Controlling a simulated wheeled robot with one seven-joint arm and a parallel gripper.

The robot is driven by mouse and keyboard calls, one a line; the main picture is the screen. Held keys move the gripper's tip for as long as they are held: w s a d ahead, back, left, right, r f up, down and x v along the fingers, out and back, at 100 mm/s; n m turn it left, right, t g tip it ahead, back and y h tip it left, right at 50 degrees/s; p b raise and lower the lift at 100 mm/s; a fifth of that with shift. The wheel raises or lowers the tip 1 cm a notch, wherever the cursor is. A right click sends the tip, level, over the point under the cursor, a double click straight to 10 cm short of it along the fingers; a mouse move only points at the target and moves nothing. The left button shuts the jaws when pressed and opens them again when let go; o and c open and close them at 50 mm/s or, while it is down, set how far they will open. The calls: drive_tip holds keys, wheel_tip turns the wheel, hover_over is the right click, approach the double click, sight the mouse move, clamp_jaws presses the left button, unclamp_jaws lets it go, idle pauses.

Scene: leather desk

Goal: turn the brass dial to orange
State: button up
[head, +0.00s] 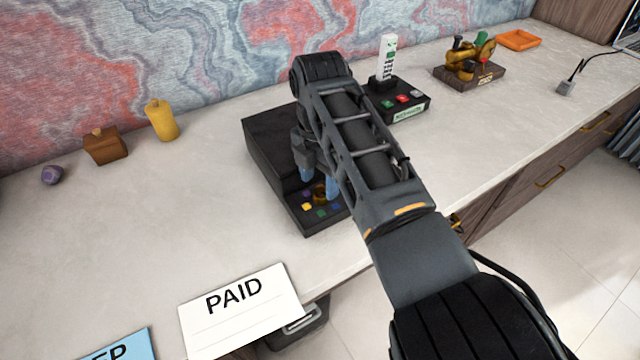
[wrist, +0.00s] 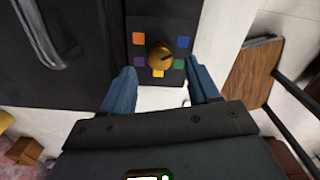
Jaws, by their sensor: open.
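The brass dial (wrist: 160,59) sits on a dark panel of a black box (head: 285,145). Small coloured squares surround it, seen in the wrist view. The orange square (wrist: 139,38) is at the dial's upper left; others are purple, blue, green and yellow. A dark mark on the dial seems to point right and slightly up, between the upper right square and the green one. My gripper (head: 320,188) is over the panel with blue fingers apart. In the wrist view its fingertips (wrist: 163,82) lie either side of the dial, with no clear contact. My arm hides part of the box.
A black base with a white handset (head: 388,58) and coloured buttons stands behind my arm. A figurine (head: 470,62) and an orange tray (head: 518,40) are farther right. A yellow canister (head: 161,120) and wooden box (head: 105,146) are left. A PAID card (head: 240,310) is in front.

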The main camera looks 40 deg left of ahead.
sight(320, 193)
drive_tip(key=shift+f, duration=1.7)
drive_tip(key=c, duration=1)
